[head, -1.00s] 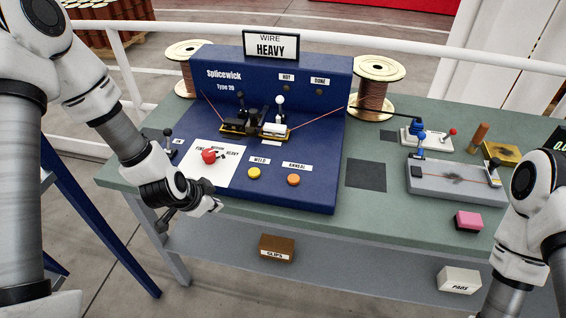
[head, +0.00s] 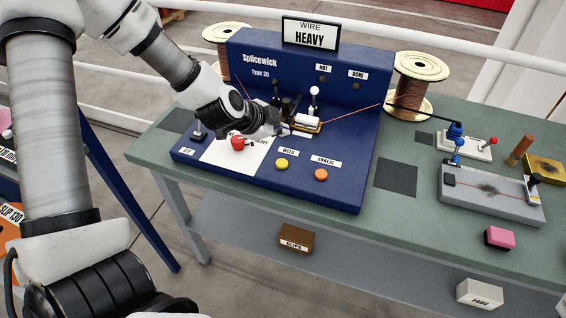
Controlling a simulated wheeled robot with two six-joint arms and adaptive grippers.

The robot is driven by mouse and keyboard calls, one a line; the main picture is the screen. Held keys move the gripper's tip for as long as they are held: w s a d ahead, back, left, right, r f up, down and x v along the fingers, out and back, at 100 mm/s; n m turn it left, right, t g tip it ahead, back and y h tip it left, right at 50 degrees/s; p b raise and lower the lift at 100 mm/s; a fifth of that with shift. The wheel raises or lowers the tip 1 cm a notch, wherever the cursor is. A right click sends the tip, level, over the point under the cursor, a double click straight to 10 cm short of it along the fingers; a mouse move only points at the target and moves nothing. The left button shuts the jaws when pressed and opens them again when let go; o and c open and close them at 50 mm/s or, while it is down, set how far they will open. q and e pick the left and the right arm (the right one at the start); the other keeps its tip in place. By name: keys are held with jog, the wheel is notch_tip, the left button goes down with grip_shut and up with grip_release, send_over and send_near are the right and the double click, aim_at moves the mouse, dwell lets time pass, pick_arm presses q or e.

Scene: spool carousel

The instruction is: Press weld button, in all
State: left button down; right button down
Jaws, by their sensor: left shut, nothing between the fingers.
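The blue Splicewick machine (head: 345,172) stands on the green bench. Its yellow weld button (head: 281,164) sits on the sloped front under the WELD label. The orange anneal button (head: 320,174) is to its right. My left gripper (head: 284,130) is shut and empty. It appears above the machine's front, up and behind the weld button in the picture, apart from the button. It partly hides the clamp area, where a white lever and clamp (head: 309,119) show. My right gripper is out of view.
Copper wire spools (head: 420,80) flank the machine, with wire (head: 352,115) running to the clamps. A HEAVY wire sign (head: 310,36) tops it. On the right are a grey fixture (head: 485,195), a pink block (head: 499,237) and a brown cylinder (head: 520,150). A dark mat (head: 396,177) lies bare.

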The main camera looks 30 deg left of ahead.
aim_at(281, 164)
pick_arm(q)
notch_tip(281, 164, down, 8)
jog(key=b, duration=0.7)
jog(key=shift+r, duration=0.1)
jog(key=shift+f+b, duration=0.35)
jog(key=shift+b, duration=0.05)
jog(key=shift+f, duration=0.1)
dwell(0.5)
jog(key=shift+f, duration=0.3)
jog(key=shift+f, duration=0.4)
dwell(0.5)
jog(key=shift+r+p, duration=0.85)
jog(key=shift+r, duration=0.05)
